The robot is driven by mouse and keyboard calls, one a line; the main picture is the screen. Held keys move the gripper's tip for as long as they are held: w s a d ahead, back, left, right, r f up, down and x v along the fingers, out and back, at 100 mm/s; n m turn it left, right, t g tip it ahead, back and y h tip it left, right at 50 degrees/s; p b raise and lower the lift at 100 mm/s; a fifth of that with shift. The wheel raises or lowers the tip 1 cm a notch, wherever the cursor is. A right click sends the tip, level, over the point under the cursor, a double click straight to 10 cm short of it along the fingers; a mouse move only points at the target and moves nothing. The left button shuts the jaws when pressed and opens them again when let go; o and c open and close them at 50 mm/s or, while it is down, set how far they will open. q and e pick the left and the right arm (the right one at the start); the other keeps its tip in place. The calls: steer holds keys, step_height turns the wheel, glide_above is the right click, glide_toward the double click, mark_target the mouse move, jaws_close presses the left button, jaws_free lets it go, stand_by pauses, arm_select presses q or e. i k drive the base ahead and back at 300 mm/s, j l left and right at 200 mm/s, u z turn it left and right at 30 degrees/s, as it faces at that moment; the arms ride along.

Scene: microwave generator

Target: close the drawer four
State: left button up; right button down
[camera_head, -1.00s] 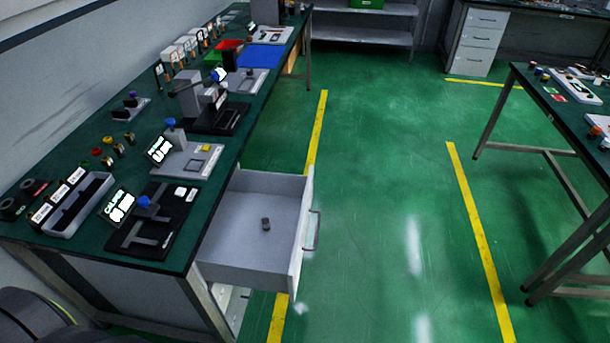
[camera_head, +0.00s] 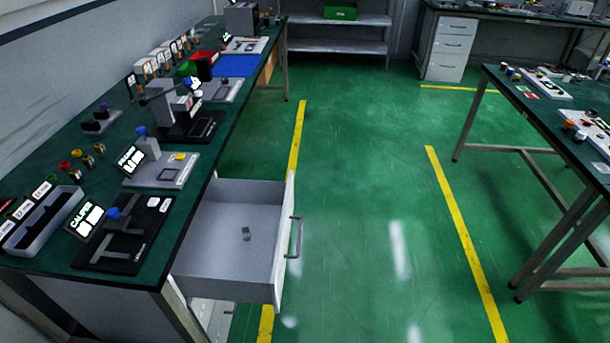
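An open white drawer (camera_head: 283,245) sticks out to the right from under the workbench on the left. Its grey handle (camera_head: 296,237) is on the front panel, facing right. I cannot read any drawer number. Neither of my grippers is in view.
The green-topped workbench (camera_head: 110,176) on the left carries gauges, stands and a grey tray (camera_head: 50,222). The green floor (camera_head: 360,200) right of the drawer is clear, with yellow lines. Another table (camera_head: 545,120) stands at right. A shelf (camera_head: 340,30) and cabinet (camera_head: 446,48) are behind.

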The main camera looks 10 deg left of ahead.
mark_target(214, 261)
steer(key=l+u, duration=0.25)
steer(key=u, duration=0.15)
steer(key=l+u, duration=0.3)
steer(key=u, duration=0.15)
